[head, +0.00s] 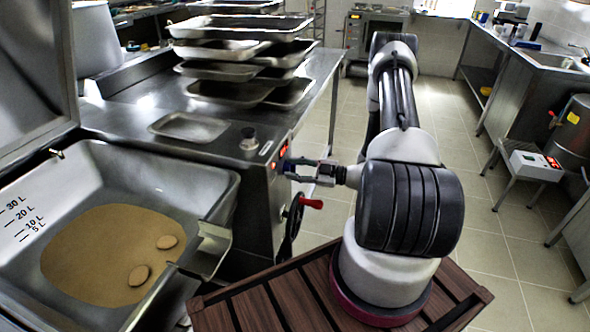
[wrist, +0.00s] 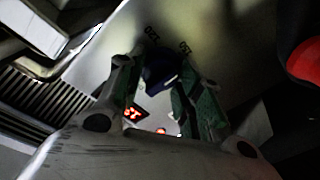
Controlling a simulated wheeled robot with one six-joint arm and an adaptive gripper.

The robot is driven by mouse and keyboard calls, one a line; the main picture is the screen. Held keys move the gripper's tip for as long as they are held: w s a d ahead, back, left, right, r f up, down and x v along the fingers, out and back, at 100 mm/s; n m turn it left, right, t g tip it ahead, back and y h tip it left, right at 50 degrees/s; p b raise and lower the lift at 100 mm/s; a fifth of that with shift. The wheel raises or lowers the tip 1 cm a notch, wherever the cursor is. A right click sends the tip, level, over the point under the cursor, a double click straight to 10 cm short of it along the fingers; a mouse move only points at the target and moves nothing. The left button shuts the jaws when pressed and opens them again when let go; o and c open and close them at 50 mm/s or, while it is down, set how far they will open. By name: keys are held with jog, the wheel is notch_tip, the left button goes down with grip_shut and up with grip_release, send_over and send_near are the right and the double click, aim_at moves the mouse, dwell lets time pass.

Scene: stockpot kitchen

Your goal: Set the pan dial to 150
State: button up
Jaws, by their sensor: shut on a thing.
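The pan dial (wrist: 160,68) is a dark knob on the steel front panel, seen between my fingers in the wrist view. Printed marks, partly legible, stand on the panel just above it; one looks like 150. I cannot tell exactly where its pointer stands. My gripper (wrist: 157,85) is shut on the dial, one finger on each side. In the head view my gripper (head: 289,168) reaches the panel of the tilting pan (head: 265,180), and the dial is hidden there.
A crank wheel with a red handle (head: 312,203) juts out below my gripper; the handle is also at right in the wrist view (wrist: 305,60). The pan basin (head: 215,185) holds brown liquid. Stacked trays (head: 235,50) stand behind.

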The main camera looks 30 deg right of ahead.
dwell(0.3)
jog(key=o, duration=1)
jog(key=shift+d, duration=0.15)
jog(key=v, duration=1.1)
jog(key=shift+s+d, duration=0.3)
